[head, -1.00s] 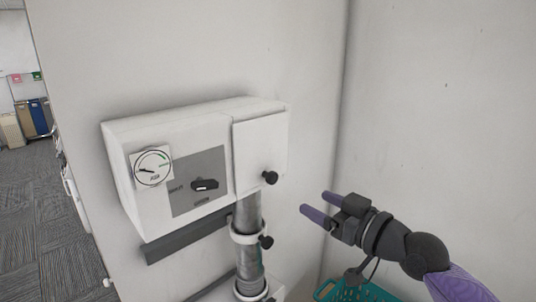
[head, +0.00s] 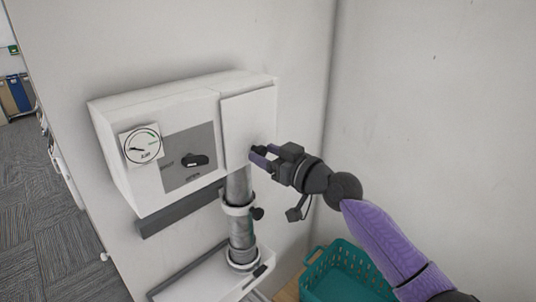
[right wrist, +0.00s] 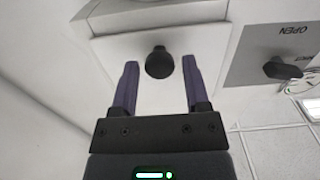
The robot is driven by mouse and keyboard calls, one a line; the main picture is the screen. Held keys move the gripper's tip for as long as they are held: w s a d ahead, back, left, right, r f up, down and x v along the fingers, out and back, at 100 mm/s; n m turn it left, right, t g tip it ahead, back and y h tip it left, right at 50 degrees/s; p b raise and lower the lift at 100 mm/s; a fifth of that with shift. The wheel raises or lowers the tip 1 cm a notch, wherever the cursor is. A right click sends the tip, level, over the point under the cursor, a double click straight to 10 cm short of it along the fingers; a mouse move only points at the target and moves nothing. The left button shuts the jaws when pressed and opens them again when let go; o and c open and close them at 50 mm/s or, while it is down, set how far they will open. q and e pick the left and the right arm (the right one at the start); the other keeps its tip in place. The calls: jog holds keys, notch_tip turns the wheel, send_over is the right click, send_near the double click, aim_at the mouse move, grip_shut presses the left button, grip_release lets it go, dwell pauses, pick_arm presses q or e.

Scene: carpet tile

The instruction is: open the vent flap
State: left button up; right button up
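The vent flap (head: 247,120) is a white panel on the right part of a white wall box, and it looks shut. Its black knob (right wrist: 159,62) shows in the right wrist view between the two purple fingers. My right gripper (head: 257,155) is at the flap's lower right corner in the head view. The right gripper also shows in the right wrist view (right wrist: 159,80), open, with one finger on each side of the knob and a gap to each. In the head view the gripper partly hides the knob. My left gripper is not in view.
The box carries a round gauge (head: 143,147) and a black rotary switch (head: 196,161) on a grey plate. A teal basket (head: 345,275) stands at lower right, near the wall corner.

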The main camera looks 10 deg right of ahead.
grip_shut()
dwell(1.2)
